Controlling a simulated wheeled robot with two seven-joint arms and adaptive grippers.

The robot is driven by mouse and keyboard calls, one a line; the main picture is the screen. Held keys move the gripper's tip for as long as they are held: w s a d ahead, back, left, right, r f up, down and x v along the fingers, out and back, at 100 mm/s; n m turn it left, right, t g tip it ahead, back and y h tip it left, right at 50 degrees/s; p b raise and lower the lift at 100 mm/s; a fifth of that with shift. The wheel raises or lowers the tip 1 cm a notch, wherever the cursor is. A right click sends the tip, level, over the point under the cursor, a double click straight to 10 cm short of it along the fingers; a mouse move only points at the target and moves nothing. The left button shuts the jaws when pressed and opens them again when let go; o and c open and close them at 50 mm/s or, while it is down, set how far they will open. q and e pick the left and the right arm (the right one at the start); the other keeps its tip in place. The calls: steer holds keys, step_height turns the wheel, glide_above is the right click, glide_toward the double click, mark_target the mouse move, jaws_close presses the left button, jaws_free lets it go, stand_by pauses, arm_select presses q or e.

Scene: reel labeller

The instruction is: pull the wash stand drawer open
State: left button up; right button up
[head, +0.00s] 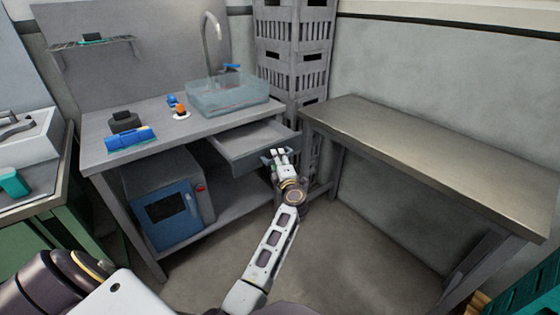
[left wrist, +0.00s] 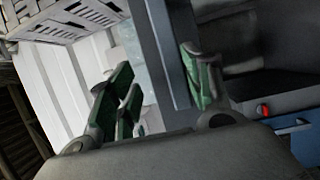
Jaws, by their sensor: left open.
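The wash stand drawer (head: 255,138) is a grey tray under the right part of the wash stand top. It stands pulled out, with its inside showing. My left gripper (head: 278,157) is at the right end of the drawer front. In the left wrist view the open left gripper (left wrist: 160,88) has green-padded fingers on either side of the grey drawer front (left wrist: 164,45). I cannot tell whether the pads touch it. No handle shows clearly. My right gripper is not in view.
The wash stand (head: 100,135) carries a translucent basin (head: 225,97) and small items. A blue cabinet (head: 172,212) stands on its lower shelf. Grey crates (head: 293,50) are stacked behind. A bare metal table (head: 440,155) stands at the right. The floor in front is clear.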

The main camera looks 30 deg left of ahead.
arm_select(q)
steer(key=s+d+f, duration=0.2)
steer(key=s+d, duration=0.1)
steer(key=d, duration=0.2)
steer(key=shift+d+h, duration=0.2)
steer(key=shift+h, duration=0.1)
steer(key=shift+y, duration=0.4)
steer(key=a, duration=0.1)
steer(key=a+r, duration=0.2)
steer(key=a, duration=0.1)
steer(key=shift+r, duration=0.25)
steer(key=shift+d, duration=0.1)
